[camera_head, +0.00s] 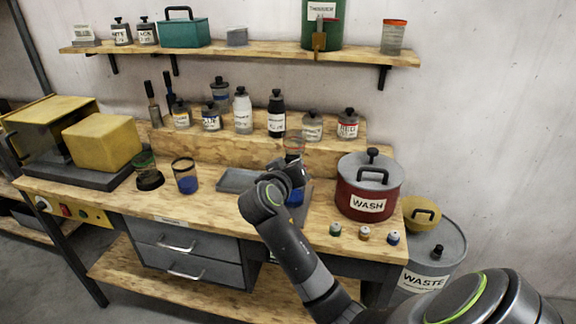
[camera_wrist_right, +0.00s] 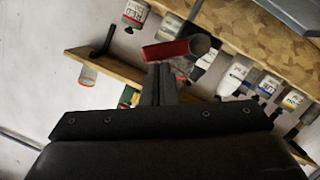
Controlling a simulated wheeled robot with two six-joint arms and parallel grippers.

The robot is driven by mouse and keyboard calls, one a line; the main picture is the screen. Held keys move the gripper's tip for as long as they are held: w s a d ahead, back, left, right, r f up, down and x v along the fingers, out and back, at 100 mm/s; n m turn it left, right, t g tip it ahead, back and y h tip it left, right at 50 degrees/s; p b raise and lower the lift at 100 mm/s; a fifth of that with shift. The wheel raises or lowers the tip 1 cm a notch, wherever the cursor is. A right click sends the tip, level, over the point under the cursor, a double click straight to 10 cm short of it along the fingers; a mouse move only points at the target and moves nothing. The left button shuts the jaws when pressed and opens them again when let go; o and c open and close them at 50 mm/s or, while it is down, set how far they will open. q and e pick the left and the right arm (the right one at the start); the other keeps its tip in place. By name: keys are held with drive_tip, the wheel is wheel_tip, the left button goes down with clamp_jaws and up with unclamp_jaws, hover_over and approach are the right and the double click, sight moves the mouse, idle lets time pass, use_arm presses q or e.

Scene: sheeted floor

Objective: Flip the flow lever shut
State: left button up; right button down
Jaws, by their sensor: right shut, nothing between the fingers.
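A brass-coloured tap (camera_head: 319,40) sits on the front of a green can (camera_head: 330,12) labelled thinner on the upper shelf. I cannot make out a separate lever on it. My right gripper (camera_wrist_right: 160,84) is shut and empty. In the head view it is over the bench, largely hidden behind my own wrist. Just beyond its fingertips in the wrist view is a red tube-like piece (camera_wrist_right: 172,49) with a grey open end. I cannot tell whether they touch. A small clear cup with a reddish band (camera_head: 294,145) shows behind my wrist. My left gripper is not in view.
A red pot (camera_head: 368,200) labelled wash stands right of my wrist, with several small capped bottles (camera_head: 364,233) in front. A grey tray (camera_head: 238,180) and a jar with blue contents (camera_head: 186,178) are to the left. Labelled bottles (camera_head: 243,112) line the raised step behind.

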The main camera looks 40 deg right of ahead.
drive_tip(key=m, duration=0.1)
drive_tip(key=s+d+f+m, duration=0.1)
drive_tip(key=f+m+t+y, duration=0.1)
drive_tip(key=m, duration=0.1)
drive_tip(key=shift+s+d, duration=0.25)
drive_tip(key=shift+s, duration=0.1)
idle(0.4)
idle(0.4)
drive_tip(key=s+a+r, duration=0.6)
drive_tip(key=a, duration=0.1)
drive_tip(key=shift+s+a+r+p, duration=0.15)
drive_tip(key=shift+a+p, duration=0.05)
drive_tip(key=shift+p, duration=0.15)
